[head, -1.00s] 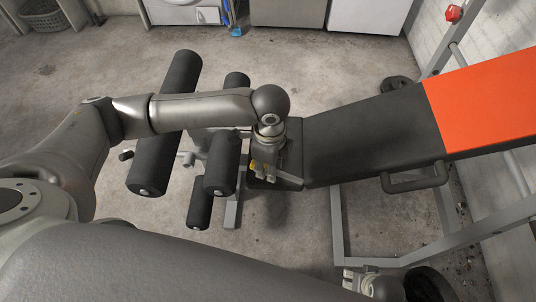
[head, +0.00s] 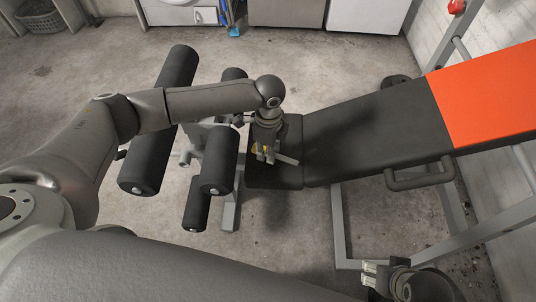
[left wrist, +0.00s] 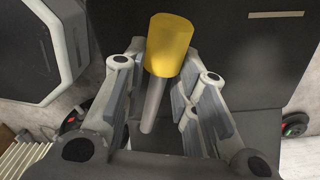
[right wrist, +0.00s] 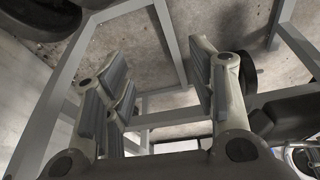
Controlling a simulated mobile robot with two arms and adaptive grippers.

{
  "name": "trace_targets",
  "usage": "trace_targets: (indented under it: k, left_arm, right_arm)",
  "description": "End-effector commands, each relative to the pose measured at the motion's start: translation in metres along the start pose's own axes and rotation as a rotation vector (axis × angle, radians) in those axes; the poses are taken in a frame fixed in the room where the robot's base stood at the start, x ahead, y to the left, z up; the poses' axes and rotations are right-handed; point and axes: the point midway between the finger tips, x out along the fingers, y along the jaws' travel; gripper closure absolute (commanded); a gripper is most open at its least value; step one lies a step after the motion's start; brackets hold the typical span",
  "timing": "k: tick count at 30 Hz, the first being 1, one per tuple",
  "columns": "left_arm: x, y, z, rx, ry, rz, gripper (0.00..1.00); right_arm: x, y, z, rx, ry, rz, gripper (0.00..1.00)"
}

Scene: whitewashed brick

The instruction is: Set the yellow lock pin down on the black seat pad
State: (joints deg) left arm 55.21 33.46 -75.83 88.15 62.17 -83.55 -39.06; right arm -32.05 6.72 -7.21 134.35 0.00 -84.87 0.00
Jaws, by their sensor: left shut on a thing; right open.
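The yellow lock pin has a yellow cylindrical head (left wrist: 171,45) and a grey metal shaft (left wrist: 153,105). My left gripper (head: 266,157) is shut on it; in the left wrist view the shaft lies between the two fingers and the head sticks out beyond them. In the head view, only a bit of yellow shows at the fingers. The gripper is over the black seat pad (head: 275,180) at the bench's left end; I cannot tell the height of the gap. My right gripper (head: 374,272) is open and empty, low beside the bench, and shows in the right wrist view (right wrist: 158,68).
Black foam rollers (head: 219,162) stand close to the left of the seat pad. A long black pad (head: 365,140) and an orange pad (head: 485,95) continue right. A grey frame (head: 340,225) and a black handle (head: 420,178) are near my right gripper.

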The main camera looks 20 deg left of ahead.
Motion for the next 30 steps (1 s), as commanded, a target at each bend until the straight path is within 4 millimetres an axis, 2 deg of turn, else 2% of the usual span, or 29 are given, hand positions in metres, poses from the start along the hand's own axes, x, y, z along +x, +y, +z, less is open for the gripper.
trace_targets:
  k: [3, 8, 20, 21, 26, 30]
  left_arm:
    - [0.015, 0.001, 0.0, 0.001, -0.002, 0.002, 1.0]
    - [0.023, 0.0, 0.0, 0.001, -0.001, 0.001, 1.0]
    - [0.026, 0.001, 0.0, 0.001, -0.001, 0.001, 1.0]
    - [0.027, 0.001, 0.0, 0.001, -0.002, 0.001, 0.72]
    - [0.027, 0.001, 0.0, 0.001, -0.002, 0.001, 0.52]
    - [0.027, 0.001, 0.0, 0.001, -0.002, 0.001, 0.52]
  right_arm:
    - [-0.015, 0.001, 0.0, 0.001, 0.011, 0.002, 0.48]
    - [-0.029, 0.001, 0.001, 0.002, 0.015, 0.003, 0.48]
    - [-0.031, 0.001, 0.001, 0.002, 0.014, 0.003, 0.48]
    - [-0.03, 0.001, 0.001, 0.002, 0.013, 0.003, 0.48]
    - [-0.03, 0.001, 0.001, 0.002, 0.013, 0.003, 0.48]
    - [-0.03, 0.001, 0.001, 0.001, 0.013, 0.003, 0.48]
